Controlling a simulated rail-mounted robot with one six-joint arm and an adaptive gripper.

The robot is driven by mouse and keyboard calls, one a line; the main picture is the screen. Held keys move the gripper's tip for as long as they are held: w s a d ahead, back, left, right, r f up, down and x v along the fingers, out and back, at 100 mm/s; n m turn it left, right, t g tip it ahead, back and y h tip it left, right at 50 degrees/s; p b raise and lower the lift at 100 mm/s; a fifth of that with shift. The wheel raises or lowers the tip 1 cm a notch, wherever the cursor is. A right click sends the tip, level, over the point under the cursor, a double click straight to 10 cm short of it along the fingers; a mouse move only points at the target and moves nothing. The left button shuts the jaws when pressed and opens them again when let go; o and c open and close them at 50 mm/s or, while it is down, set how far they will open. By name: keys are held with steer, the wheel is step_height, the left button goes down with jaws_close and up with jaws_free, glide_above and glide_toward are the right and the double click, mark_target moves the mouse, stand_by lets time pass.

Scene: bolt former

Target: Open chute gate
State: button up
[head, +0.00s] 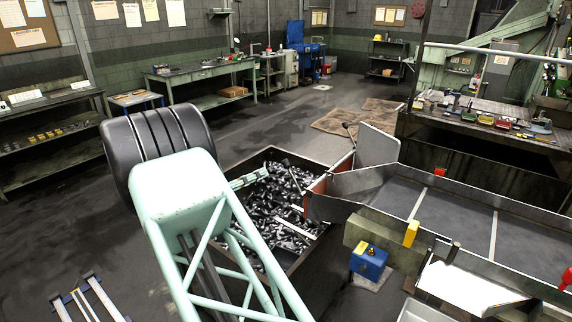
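The chute (455,212) is a grey metal trough with raised side walls. It runs from the right down to a dark bin (305,255) full of bolts. At its lower end, an orange-red plate (316,194) stands at the bin's edge, perhaps the gate. A pale bar (341,160) rises beside it, and a dark knobbed lever (349,129) shows above. A grey upright panel (377,145) stands just behind. The plate appears to stand across the chute mouth, but I cannot tell if it is latched. My mint-green arm crosses the front and hides part of the bin; my gripper is not visible.
A yellow block (411,233) and a blue box (368,262) sit by the chute's near side. A workbench with small trays (487,120) stands behind the chute. Shelves (50,130) line the left wall. Open floor (240,130) lies behind the bin.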

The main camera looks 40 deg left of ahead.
mark_target(286, 163)
steer(key=shift+w+d+b, duration=0.2)
steer(key=shift+w+d, duration=0.2)
steer(key=shift+w, duration=1.85)
steer(key=shift+w+d+b, duration=0.25)
steer(key=shift+w+d, duration=0.1)
steer(key=shift+w, duration=1.85)
steer(key=shift+w+d+b, duration=0.2)
steer(key=shift+w+d, duration=0.2)
steer(key=shift+w, duration=1.85)
steer(key=shift+c, duration=0.8)
jaws_close()
